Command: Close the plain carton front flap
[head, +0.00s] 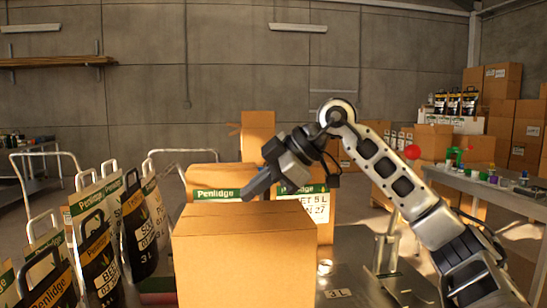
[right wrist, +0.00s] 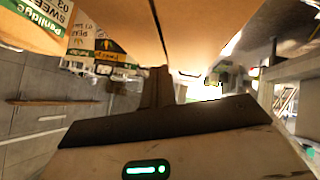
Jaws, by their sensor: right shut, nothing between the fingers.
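The plain carton (head: 245,265) stands at the front middle in the head view, with no print on its near side. Its top (head: 245,217) looks flat, with cardboard across it; I cannot tell the front flap apart from the other flaps. My right gripper (head: 254,188) reaches in from the right and points down to the left, just above the carton's far top edge. It is shut and empty; I cannot tell whether it touches the cardboard. In the right wrist view its fingers (right wrist: 156,90) are close to brown cardboard (right wrist: 200,30). My left gripper is not in view.
Penlidge cartons (head: 215,178) stand right behind the plain carton. Black and white Penlidge containers (head: 100,250) crowd the left. A metal work surface (head: 350,260) lies to the right, with a side table (head: 490,185) holding small items beyond it.

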